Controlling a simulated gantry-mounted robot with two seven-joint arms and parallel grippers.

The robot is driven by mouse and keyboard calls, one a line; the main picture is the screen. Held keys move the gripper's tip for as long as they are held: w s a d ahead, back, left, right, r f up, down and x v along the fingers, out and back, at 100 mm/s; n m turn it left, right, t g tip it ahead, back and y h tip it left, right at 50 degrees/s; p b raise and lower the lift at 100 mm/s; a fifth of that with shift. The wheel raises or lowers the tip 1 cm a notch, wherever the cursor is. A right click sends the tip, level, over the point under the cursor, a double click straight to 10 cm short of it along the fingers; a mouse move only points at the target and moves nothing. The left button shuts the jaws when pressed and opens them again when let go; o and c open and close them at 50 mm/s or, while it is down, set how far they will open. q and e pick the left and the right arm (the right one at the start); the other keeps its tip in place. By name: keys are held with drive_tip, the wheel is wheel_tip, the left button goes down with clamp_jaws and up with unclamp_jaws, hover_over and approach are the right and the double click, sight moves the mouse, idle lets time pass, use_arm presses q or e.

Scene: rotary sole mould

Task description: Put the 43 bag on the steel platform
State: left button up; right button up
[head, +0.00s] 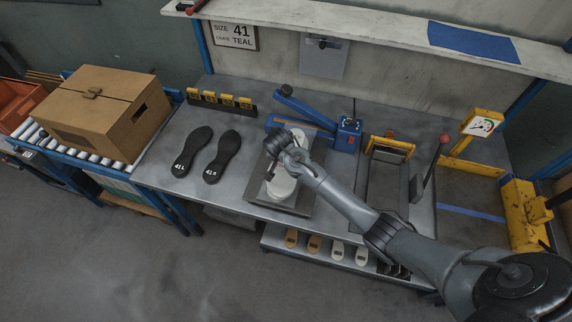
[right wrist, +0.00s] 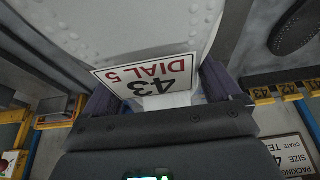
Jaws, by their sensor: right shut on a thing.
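The 43 bag (right wrist: 130,30) is white with small bumps, and its tag (right wrist: 148,72) reads "43 DIAL 5", upside down in the right wrist view. My right gripper (right wrist: 160,98) is shut on the bag's tagged end, with a dark finger at each side. In the head view the gripper (head: 278,160) is over the middle of the bench, and the pale bag (head: 283,186) shows below it. The steel platform (head: 292,208) lies under the bag. I cannot tell whether the bag touches it. My left gripper is not in view.
Two black soles (head: 222,157) marked 41 lie left of the platform. A yellow-tabbed rack (head: 222,102) and a blue lever device (head: 300,105) stand behind. A yellow-barred frame (head: 388,150) is to the right. A cardboard box (head: 95,112) sits on rollers at left.

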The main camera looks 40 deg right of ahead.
drive_tip(key=shift+f, duration=1.65)
drive_tip(key=o, duration=1.3)
drive_tip(key=shift+f, duration=0.1)
drive_tip(key=shift+c, duration=0.2)
